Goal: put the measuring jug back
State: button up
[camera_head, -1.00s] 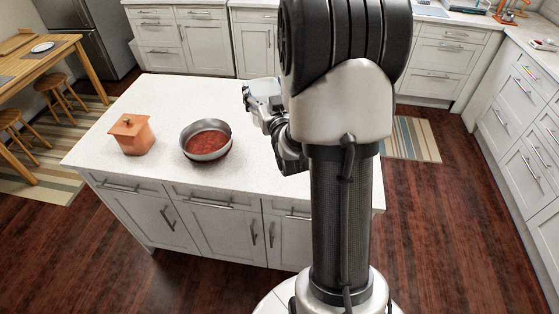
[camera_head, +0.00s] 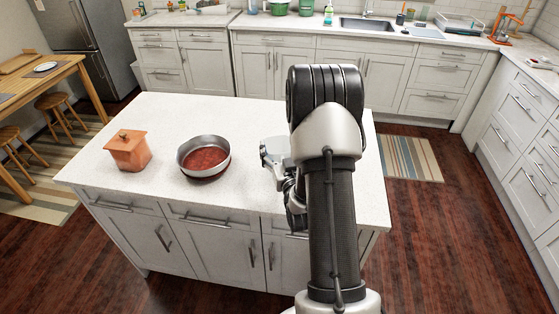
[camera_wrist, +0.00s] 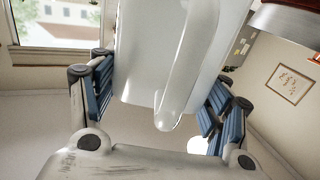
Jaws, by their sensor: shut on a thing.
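The measuring jug (camera_wrist: 140,45) is whitish and translucent, with a long handle (camera_wrist: 188,60) facing the wrist camera. My gripper (camera_wrist: 157,98) is shut on it, one blue-padded finger on each side. In the head view the jug (camera_head: 276,146) shows only in part, beside the gripper (camera_head: 270,160), because my arm hides the rest. Both appear over the white island top (camera_head: 240,122), right of the pan. I cannot tell whether the jug touches the top.
A metal pan (camera_head: 204,157) with reddish contents stands on the island, left of the jug. An orange lidded canister (camera_head: 128,150) stands further left. The back counter (camera_head: 300,28) carries a sink (camera_head: 368,24) and several items. The island's far strip is clear.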

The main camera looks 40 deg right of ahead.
jog(key=shift+f+b, duration=0.45)
jog(key=shift+f, duration=1.4)
jog(key=shift+f, duration=0.15)
jog(key=o, duration=1.9)
